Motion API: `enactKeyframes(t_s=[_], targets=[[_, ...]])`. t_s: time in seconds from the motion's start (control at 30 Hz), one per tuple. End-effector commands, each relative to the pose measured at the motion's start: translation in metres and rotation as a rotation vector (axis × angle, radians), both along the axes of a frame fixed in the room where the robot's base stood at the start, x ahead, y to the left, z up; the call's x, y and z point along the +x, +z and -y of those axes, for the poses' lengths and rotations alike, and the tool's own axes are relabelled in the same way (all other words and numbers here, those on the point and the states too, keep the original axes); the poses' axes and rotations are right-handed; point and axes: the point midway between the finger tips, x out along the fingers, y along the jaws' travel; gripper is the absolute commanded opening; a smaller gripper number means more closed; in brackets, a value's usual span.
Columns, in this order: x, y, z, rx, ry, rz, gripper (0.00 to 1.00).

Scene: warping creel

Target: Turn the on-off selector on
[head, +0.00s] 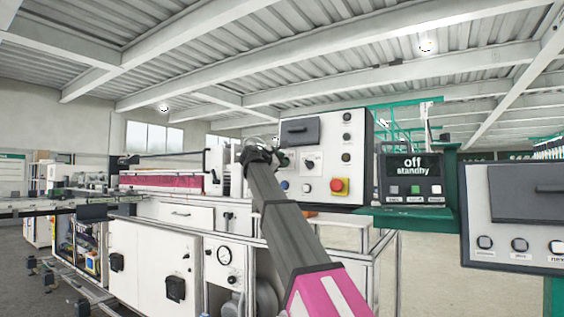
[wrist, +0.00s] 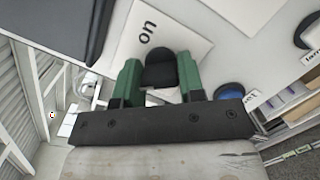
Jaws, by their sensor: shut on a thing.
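The on-off selector is a black knob (wrist: 160,72) on a pale label plate reading "on" (wrist: 146,33). In the wrist view my gripper (wrist: 160,88) has its green fingers on both sides of the knob and is shut on it. In the head view my gripper (head: 280,158) reaches the left part of the white control panel (head: 327,124). The selector's plate (head: 315,161) shows beside it. The dark display (head: 412,168) to the right reads "off standby". The knob's exact angle is partly hidden by the fingers.
A blue button (wrist: 235,90) sits close to my fingers. A metal rail and white cabinets (head: 150,255) stand below. A second panel (head: 515,215) is at right.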

Motion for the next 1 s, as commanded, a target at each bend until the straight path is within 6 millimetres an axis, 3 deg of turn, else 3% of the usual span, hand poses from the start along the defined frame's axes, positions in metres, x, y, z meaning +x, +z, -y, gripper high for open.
enactKeyframes(t_s=[0.27,1.0], targets=[[0.0008,0.0002,-0.0003,0.128,-0.021,0.083,0.12],[0.0005,0.0006,-0.0001,0.702,-0.119,0.463,0.12]])
